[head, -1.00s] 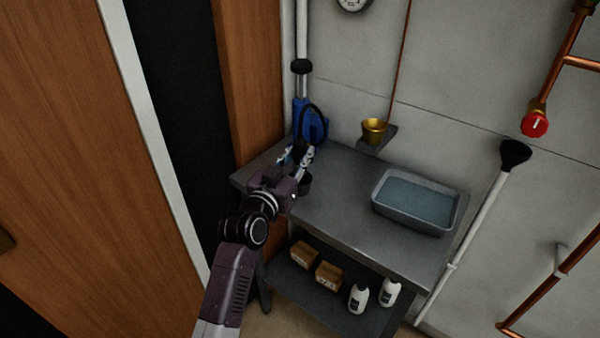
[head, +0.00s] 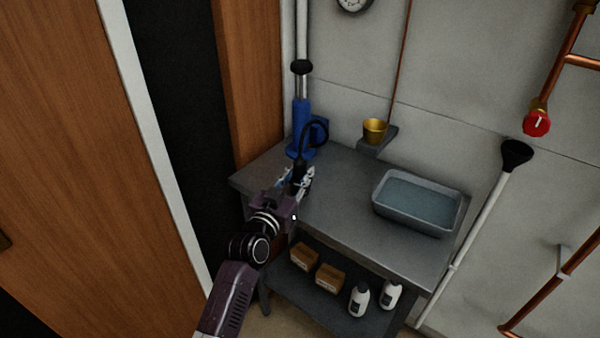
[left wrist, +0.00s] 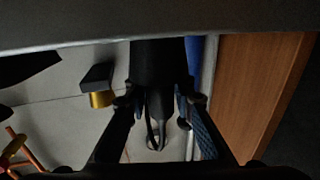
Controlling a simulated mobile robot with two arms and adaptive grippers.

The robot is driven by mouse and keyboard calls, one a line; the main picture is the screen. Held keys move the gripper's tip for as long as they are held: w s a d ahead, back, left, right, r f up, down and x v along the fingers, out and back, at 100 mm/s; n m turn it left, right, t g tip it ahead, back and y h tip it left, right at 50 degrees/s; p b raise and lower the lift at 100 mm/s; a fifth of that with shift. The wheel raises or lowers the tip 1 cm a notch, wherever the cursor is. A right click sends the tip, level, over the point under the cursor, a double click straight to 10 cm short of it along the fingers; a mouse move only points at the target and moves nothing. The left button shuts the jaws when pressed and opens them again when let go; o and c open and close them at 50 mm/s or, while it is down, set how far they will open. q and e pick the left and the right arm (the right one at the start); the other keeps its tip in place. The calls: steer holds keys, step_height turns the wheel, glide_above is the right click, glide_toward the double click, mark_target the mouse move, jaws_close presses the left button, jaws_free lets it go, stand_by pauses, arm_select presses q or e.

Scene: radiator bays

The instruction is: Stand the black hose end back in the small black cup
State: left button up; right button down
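The black hose end (head: 299,170) stands roughly upright between the fingers of my left gripper (head: 297,180), low over the near left part of the bench. Its black hose loops up and back to the blue pump (head: 303,128). The fingers appear to be shut on the hose end. In the left wrist view, which is upside down, a dark upright shape shows between the fingers, against the bench edge. Hose end and cup cannot be told apart there. The small black cup is hidden behind my gripper in the head view, so whether the end is in it is unclear. My right gripper is out of view.
The grey bench (head: 340,185) holds a grey basin of water (head: 375,205) on the right. A brass cup (head: 374,131) sits on a wall shelf behind. Boxes and white bottles stand on the lower shelf. A wooden panel (head: 250,85) rises close on the left.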

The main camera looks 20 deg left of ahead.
arm_select(q)
steer(key=o, duration=0.4)
steer(key=shift+r, duration=0.1)
steer(key=shift+r, duration=0.35)
steer(key=s+p, duration=0.1)
steer(key=s, duration=0.3)
steer(key=s+p, duration=0.2)
steer(key=s, duration=0.2)
steer(key=s+a+p, duration=0.1)
steer(key=s, duration=0.3)
steer(key=shift+a, duration=0.1)
steer(key=shift+f, duration=0.1)
